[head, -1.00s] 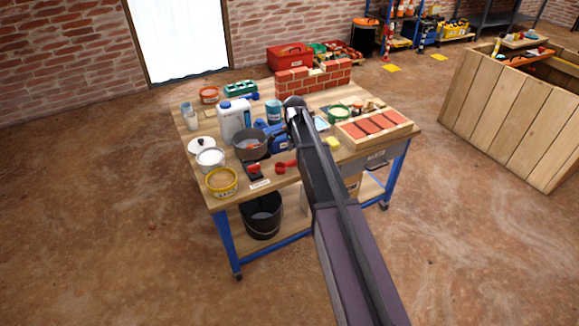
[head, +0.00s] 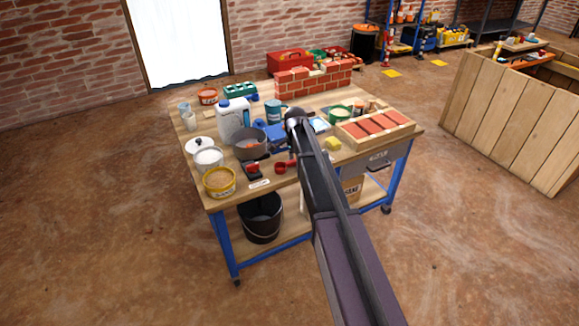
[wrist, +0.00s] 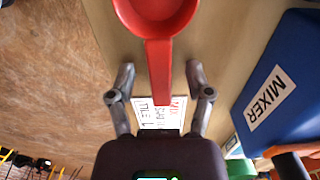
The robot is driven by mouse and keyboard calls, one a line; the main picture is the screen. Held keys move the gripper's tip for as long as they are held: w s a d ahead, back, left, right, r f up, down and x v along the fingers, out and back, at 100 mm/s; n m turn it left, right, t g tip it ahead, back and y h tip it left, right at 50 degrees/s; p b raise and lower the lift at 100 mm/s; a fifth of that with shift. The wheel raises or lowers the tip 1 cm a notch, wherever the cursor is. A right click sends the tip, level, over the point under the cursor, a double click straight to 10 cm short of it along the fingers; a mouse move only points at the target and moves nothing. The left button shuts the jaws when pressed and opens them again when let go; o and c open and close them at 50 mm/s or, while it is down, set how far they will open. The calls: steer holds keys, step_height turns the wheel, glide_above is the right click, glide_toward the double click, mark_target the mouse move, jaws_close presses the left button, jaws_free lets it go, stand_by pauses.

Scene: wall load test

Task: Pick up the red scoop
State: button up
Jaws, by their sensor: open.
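The red scoop (head: 281,168) lies near the front edge of the workbench (head: 240,197) in the head view, its handle reaching right toward my arm. In the wrist view the scoop (wrist: 157,30) fills the top middle, and its handle points down into the space between my fingers. My gripper (wrist: 159,75) is open, with one finger on each side of the handle. I see gaps on both sides, and the fingers do not appear to touch it. The height between fingers and handle is hard to judge. In the head view my gripper is hidden behind my arm.
A blue box labelled MIXER (wrist: 268,95) stands right of my gripper in the wrist view. A printed card (wrist: 158,112) lies below the handle. In the head view, a grey pan (head: 250,145), a yellow tub (head: 219,182) and a yellow sponge (head: 333,144) are nearby.

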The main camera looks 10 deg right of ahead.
mark_target(295, 160)
stand_by(0.3)
jaws_close()
steer(key=shift+r, duration=0.2)
step_height(295, 160, up, 4)
steer(key=p, duration=0.4)
steer(key=shift+f, duration=0.1)
steer(key=s+d+p, duration=0.1)
steer(key=s+d, duration=0.2)
steer(key=s, duration=1.2)
steer(key=shift+s+d+r, duration=0.2)
steer(key=shift+s+r, duration=0.15)
steer(key=shift+r, duration=0.05)
